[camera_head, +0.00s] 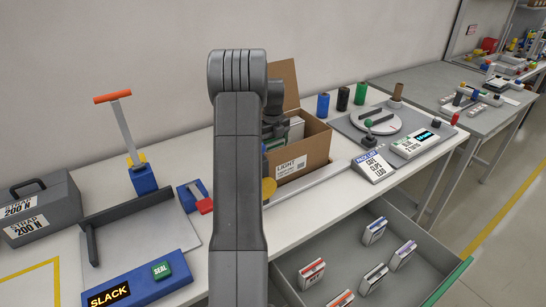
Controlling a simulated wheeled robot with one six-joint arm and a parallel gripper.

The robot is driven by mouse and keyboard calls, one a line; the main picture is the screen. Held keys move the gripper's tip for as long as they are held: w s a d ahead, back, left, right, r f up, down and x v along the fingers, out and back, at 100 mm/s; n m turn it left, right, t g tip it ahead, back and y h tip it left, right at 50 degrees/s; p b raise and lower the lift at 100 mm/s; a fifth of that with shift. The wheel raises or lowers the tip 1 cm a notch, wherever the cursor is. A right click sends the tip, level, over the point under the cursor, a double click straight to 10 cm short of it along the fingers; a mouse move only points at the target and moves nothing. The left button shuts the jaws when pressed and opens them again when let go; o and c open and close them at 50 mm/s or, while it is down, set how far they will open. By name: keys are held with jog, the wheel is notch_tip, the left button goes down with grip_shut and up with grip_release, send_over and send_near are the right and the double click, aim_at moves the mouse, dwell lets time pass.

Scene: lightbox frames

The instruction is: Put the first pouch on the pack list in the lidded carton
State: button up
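The open carton (306,157), labelled "LIGHT", stands on the white bench with its brown lid (285,80) raised at the back. Something pale and greenish shows inside, partly hidden. The pack list (371,167) is a small sloped sign; its first line is too small to read surely, and lower lines look like "CLIPS" and "LEAD". Several white pouches lie in the open drawer: blue-marked (375,230), purple-marked (403,254), dark-marked (373,278), red-marked (312,272) and orange-marked (341,299). My gripper is hidden behind my arm, around the carton's left side.
A round dial plate (369,122) and a display box (415,143) stand right of the carton. Blue, black and green cylinders (342,98) stand behind. A strapping station (140,235) and grey case (40,208) are at left. The drawer (428,236) juts out in front.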

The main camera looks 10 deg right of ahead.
jog(key=shift+f+p, duration=0.35)
jog(key=shift+f, duration=2.25)
jog(key=shift+f, duration=0.2)
jog(key=o, duration=0.7)
jog(key=shift+o, duration=0.2)
jog(key=shift+r, duration=0.1)
notch_tip(320, 180, up, 12)
jog(key=shift+r+b, duration=0.15)
jog(key=shift+b, duration=0.6)
